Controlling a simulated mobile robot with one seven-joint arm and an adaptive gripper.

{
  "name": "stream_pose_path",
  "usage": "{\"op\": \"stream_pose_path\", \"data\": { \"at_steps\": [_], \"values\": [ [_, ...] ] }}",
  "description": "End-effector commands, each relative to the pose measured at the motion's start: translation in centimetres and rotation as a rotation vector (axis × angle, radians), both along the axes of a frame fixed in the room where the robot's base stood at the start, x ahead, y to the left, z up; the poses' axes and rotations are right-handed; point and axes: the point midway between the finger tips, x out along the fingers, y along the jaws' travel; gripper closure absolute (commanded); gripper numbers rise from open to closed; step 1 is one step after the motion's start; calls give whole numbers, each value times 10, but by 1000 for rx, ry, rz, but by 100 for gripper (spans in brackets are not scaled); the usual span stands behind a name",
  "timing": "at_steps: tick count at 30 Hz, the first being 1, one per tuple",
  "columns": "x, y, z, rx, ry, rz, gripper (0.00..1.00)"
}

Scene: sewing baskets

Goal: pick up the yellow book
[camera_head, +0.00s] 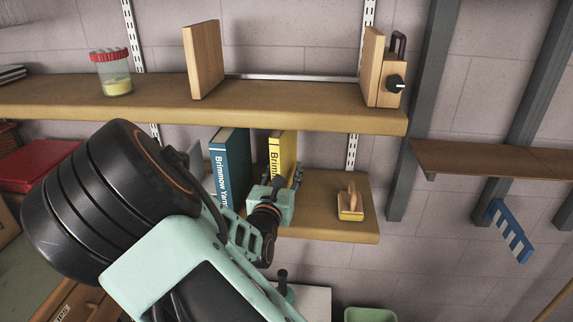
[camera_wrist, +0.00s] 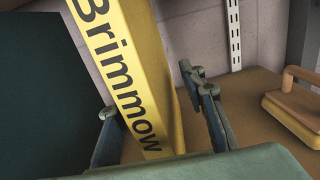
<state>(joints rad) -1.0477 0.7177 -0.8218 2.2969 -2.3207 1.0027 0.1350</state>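The yellow book (camera_head: 283,157) stands upright on the lower shelf, with "Brimmow" on its spine, just right of a dark blue book (camera_head: 230,165). In the wrist view the yellow book (camera_wrist: 133,75) is close, its spine facing the camera. My gripper (camera_head: 284,180) is in front of the book's lower part and hides it in the head view. In the wrist view my gripper (camera_wrist: 150,100) is open, one finger at the left of the spine and the other at the right. A gap shows between the right finger and the book; contact on the left is unclear.
A wooden-handled block (camera_head: 351,203) sits on the lower shelf (camera_head: 330,225) to the right, with clear shelf between. The upper shelf (camera_head: 300,112) overhangs the books. It carries a red-lidded jar (camera_head: 111,75) and wooden bookends (camera_head: 203,60).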

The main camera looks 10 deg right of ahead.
Motion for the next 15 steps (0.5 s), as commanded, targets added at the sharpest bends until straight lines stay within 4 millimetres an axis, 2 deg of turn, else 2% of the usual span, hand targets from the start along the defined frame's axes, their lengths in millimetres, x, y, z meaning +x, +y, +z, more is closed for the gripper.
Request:
{"op": "stream_pose_path", "data": {
  "at_steps": [3, 10, 15],
  "values": [
    [8, -4, 0, -1, 0, -1, 62],
    [8, -4, 0, 0, 0, 0, 63],
    [8, -4, 0, 0, 0, 0, 82]
  ]
}}
